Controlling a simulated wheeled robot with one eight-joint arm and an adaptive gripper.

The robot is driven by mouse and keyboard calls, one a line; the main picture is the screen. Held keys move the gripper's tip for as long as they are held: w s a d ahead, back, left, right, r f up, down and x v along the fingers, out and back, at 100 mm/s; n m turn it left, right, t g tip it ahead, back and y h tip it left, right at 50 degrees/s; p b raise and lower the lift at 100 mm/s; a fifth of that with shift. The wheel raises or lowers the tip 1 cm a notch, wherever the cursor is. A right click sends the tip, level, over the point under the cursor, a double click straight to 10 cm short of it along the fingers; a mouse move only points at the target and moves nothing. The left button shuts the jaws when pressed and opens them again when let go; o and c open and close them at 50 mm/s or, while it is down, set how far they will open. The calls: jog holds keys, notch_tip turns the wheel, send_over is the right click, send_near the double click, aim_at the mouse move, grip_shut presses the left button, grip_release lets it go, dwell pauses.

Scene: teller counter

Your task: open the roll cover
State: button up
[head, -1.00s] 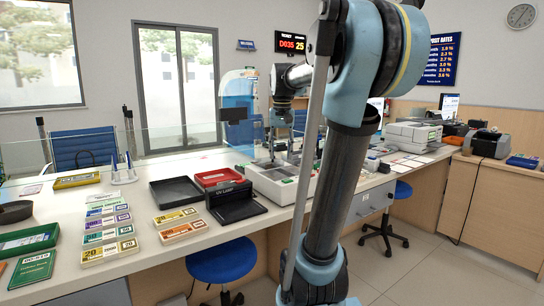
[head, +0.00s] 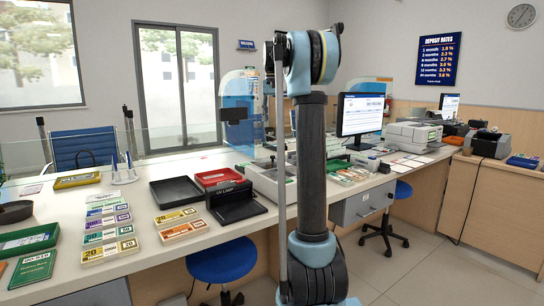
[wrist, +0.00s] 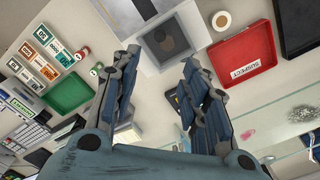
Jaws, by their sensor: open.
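In the wrist view, a white machine (wrist: 187,55) stands on the counter just beyond my fingertips. Its top has a grey square part (wrist: 165,42) with a dark round shape in the middle. I cannot tell whether this is the roll cover or how far it stands open. My gripper (wrist: 160,75) is open and empty, with its two fingers apart on either side of the grey part's near edge. I see no contact. In the head view, the white machine (head: 262,178) is partly behind my arm, and my gripper cannot be made out.
A red tray (wrist: 245,62) marked SUSPECT and a black tray lie right of the machine. A light roll (wrist: 222,20) stands beside it. A green tray (wrist: 68,92) and banknote stacks lie left. A glass screen (wrist: 285,120) runs close by. A monitor (head: 362,115) stands farther right.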

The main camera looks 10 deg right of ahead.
send_near(269, 159)
jog(key=s+f, duration=0.1)
jog(key=f, duration=0.1)
jog(key=s+f, duration=0.1)
jog(key=s, duration=0.1)
jog(key=s+d+f, duration=0.1)
jog(key=s+f, duration=0.1)
jog(key=shift+f, duration=0.3)
grip_shut()
